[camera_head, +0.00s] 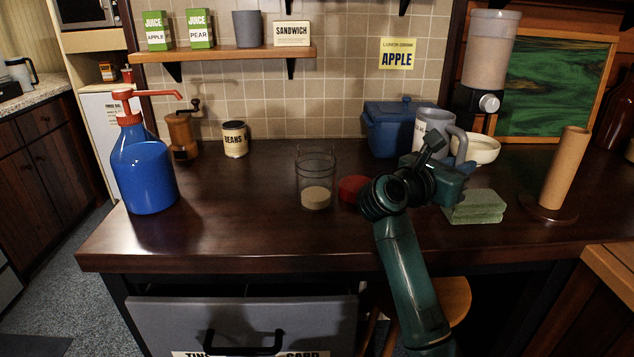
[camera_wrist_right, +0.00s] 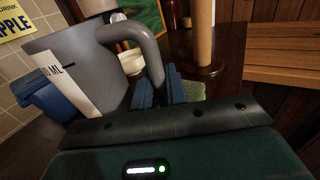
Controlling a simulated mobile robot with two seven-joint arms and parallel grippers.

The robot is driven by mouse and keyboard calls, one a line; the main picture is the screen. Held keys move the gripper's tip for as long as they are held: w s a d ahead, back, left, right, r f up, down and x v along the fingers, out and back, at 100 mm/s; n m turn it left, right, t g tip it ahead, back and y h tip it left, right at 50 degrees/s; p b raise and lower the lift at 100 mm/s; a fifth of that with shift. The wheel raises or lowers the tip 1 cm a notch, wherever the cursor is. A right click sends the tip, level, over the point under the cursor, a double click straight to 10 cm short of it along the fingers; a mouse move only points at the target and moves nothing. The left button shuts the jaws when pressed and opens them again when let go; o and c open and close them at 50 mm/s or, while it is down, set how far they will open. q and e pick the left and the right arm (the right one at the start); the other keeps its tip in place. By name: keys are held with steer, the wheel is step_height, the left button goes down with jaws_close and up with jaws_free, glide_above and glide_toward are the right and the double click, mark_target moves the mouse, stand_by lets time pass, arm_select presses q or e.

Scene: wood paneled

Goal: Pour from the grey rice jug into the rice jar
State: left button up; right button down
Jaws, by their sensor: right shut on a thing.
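The grey rice jug (camera_head: 430,124) stands roughly upright at the right centre, partly hidden behind my right gripper; its base is hidden, so I cannot tell if it touches the counter. My right gripper (camera_head: 462,167) is shut on its handle. In the right wrist view the jug (camera_wrist_right: 98,62) shows a white label, and the blue fingertips (camera_wrist_right: 160,92) close around the lower handle. The jug's contents are hidden. The clear rice jar (camera_head: 315,172) stands lidless on the counter, left of the jug, with a shallow pale layer at its bottom. My left gripper is not in view.
A red lid (camera_head: 353,188) lies right of the jar. A blue box (camera_head: 388,130) and white bowl (camera_head: 484,149) flank the jug behind. A green sponge (camera_head: 475,207) and brown upright roll (camera_head: 566,170) stand right. The counter left of the jar is clear up to a blue pump bottle (camera_head: 145,170).

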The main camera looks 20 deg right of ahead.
mark_target(462, 140)
steer(key=shift+r+p, duration=1.5)
steer(key=shift+r, duration=1.1)
